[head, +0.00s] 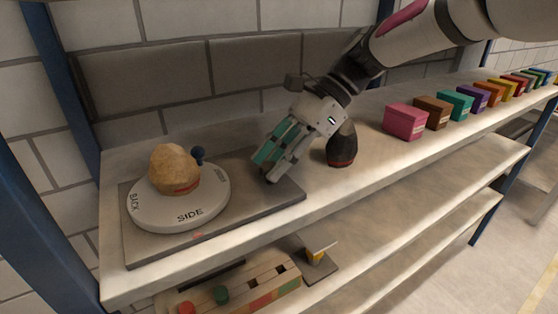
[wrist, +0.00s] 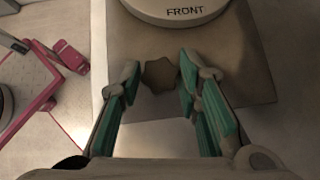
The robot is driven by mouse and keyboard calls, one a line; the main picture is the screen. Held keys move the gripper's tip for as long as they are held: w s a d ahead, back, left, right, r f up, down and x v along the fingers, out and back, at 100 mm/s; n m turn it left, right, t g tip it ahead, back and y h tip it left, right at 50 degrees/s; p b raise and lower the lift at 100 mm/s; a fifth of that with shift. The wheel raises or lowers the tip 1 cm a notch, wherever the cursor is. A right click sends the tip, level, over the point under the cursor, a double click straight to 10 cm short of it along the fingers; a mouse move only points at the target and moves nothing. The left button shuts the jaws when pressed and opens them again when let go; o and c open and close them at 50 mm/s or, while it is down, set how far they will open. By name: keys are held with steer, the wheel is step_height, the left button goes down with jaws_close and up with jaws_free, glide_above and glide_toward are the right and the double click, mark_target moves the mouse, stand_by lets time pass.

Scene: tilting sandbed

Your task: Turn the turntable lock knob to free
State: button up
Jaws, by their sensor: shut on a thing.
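The white turntable (head: 182,217) sits on a grey base plate (head: 140,247) on the top shelf. SIDE and BACK show on its rim; FRONT shows on the turntable in the wrist view (wrist: 160,12). My gripper (head: 268,178) points down at the plate's right end. In the wrist view, a brown, lobed lock knob (wrist: 160,75) lies between the fingertips of my gripper (wrist: 159,82), which is shut on it. The fingers hide the knob in the head view. I see no readable lock or free mark by it.
A dark rounded object (head: 342,148) stands close right of my gripper. A pink box (head: 405,122) begins a row of colored boxes. A wooden rack (head: 240,285) is on the shelf below.

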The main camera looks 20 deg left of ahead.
steer(key=n+g+h+b, duration=0.1)
steer(key=n, duration=0.1)
steer(key=n+g+h+b, duration=0.1)
steer(key=n, duration=0.1)
steer(key=shift+w+a+f+h, duration=0.15)
steer(key=shift+w+h, duration=0.05)
steer(key=shift+h, duration=0.1)
steer(key=shift+a+n+g+h+b, duration=0.1)
steer(key=shift+n+g+h+b, duration=0.3)
steer(key=shift+n+h+b, duration=0.65)
steer(key=shift+n+p, duration=0.3)
steer(key=shift+n, duration=0.35)
steer(key=o, duration=1.1)
